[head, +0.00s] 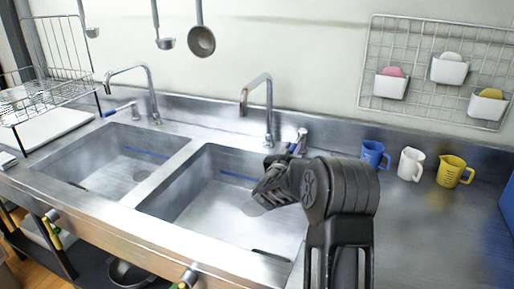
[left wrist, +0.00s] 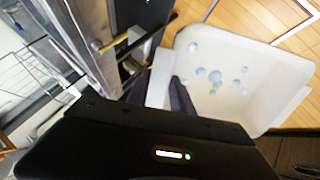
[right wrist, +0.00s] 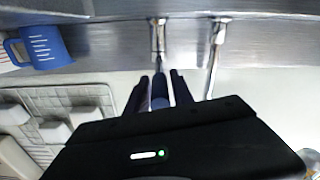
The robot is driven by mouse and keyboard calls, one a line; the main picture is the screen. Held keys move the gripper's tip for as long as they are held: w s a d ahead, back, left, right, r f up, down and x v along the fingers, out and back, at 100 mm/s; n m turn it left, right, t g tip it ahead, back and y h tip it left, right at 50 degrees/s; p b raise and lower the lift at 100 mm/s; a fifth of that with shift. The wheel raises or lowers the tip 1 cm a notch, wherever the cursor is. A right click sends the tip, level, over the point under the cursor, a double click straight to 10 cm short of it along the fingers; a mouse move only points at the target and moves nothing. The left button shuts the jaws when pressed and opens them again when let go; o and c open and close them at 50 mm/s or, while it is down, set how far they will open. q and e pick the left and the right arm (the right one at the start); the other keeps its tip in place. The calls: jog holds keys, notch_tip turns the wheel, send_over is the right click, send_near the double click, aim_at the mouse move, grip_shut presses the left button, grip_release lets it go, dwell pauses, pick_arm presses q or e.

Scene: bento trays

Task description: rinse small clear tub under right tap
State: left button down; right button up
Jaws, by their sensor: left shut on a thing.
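The small clear tub (left wrist: 225,98) shows in the left wrist view as a pale, see-through square tub with several bluish spots inside. My left gripper (left wrist: 172,98) is shut on its rim; neither shows in the head view. The right tap (head: 268,100) stands behind the right basin, and I see no water running from it. My right gripper (head: 270,188) is at this tap's lever. In the right wrist view, its fingers (right wrist: 160,88) are apart, one on each side of the blue lever handle (right wrist: 160,101). Contact with the handle is not clear.
The right basin (head: 205,190) and left basin (head: 100,160) look empty. The left tap (head: 148,95) stands behind the left basin. A blue mug (head: 372,153), a white mug (head: 410,163) and a yellow jug (head: 452,172) stand right of my right arm. A dish rack (head: 60,60) is at left.

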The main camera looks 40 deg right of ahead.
grip_shut()
dwell(1.1)
